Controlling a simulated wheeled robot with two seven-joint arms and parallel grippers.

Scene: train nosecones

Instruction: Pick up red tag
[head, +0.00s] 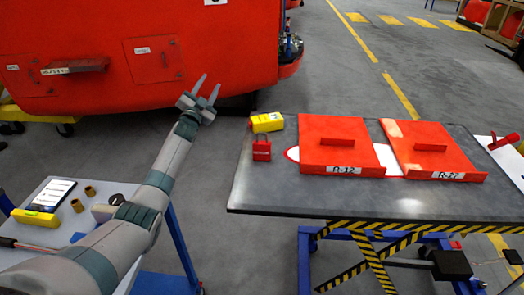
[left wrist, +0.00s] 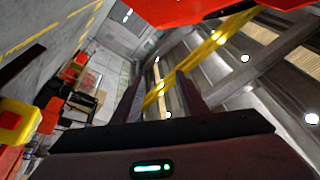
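No thing that I can surely name the red tag shows. A small red padlock-shaped piece (head: 262,150) stands at the left end of the dark lift table (head: 270,190). A white piece with a red rounded edge (head: 292,154) lies partly hidden under the red panel marked R-12 (head: 340,150). My left gripper (head: 209,88) is raised in front of the red train nosecone (head: 100,60), left of the table and apart from the padlock-shaped piece. Its fingers are spread, with nothing between them in the left wrist view (left wrist: 160,105). My right gripper is not in view.
A second red panel (head: 432,150) lies beside the first. A yellow block (head: 267,122) sits at the table's back left corner. A cart (head: 60,205) at left holds a tablet, brass-coloured cylinders and a yellow tool. A red item (head: 503,141) is at the far right. Floor behind the table is clear.

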